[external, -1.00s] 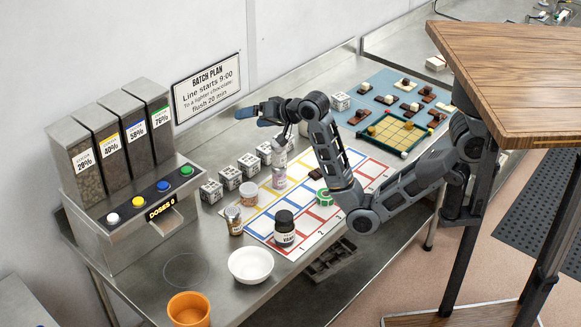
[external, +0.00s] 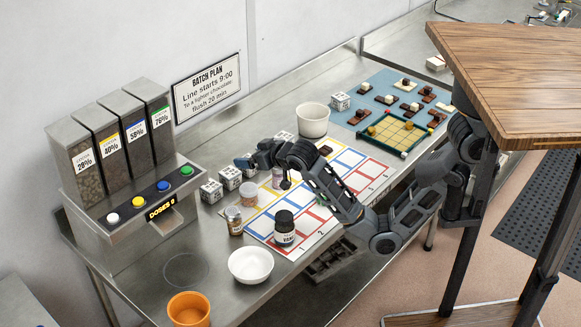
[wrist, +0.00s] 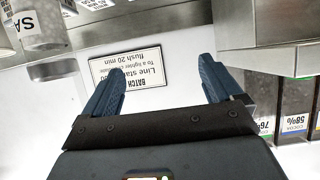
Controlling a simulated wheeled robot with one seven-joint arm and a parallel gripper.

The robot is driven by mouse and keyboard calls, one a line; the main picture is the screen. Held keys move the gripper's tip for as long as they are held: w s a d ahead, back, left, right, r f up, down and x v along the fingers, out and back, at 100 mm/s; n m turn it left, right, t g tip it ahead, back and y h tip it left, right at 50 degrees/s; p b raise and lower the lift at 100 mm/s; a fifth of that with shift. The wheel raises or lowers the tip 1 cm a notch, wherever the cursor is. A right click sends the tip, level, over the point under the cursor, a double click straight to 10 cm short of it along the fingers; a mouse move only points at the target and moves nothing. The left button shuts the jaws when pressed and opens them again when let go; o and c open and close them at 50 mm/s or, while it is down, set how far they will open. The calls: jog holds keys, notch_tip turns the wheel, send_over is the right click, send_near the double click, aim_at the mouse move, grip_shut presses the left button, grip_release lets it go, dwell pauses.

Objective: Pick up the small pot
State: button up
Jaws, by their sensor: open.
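My gripper (external: 244,161) is open and empty, above the row of white printed cubes (external: 211,191), with its fingers pointing left toward the back wall. In the wrist view the two blue fingers (wrist: 162,85) stand wide apart with only the wall and sign between them. Several small containers could be the small pot; I cannot tell which. A short jar (external: 248,194) and a similar one (external: 278,178) stand below the gripper in the picture. A small metal-lidded jar (external: 234,221) stands nearer the camera. A larger white pot (external: 313,121) stands beyond the arm.
A dark bottle (external: 284,230) stands on the coloured grid sheet (external: 262,239). A white bowl (external: 250,265) and an orange cup (external: 188,308) are nearer. The dispenser (external: 130,210) is at left. The sign (external: 208,87) hangs on the wall. Clear counter lies behind the cubes.

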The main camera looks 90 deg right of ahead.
aim_at(250, 188)
notch_tip(250, 188, down, 13)
jog(key=shift+r, duration=0.15)
jog(key=p+x, duration=0.1)
jog(key=x, duration=0.4)
jog(key=c, duration=1.1)
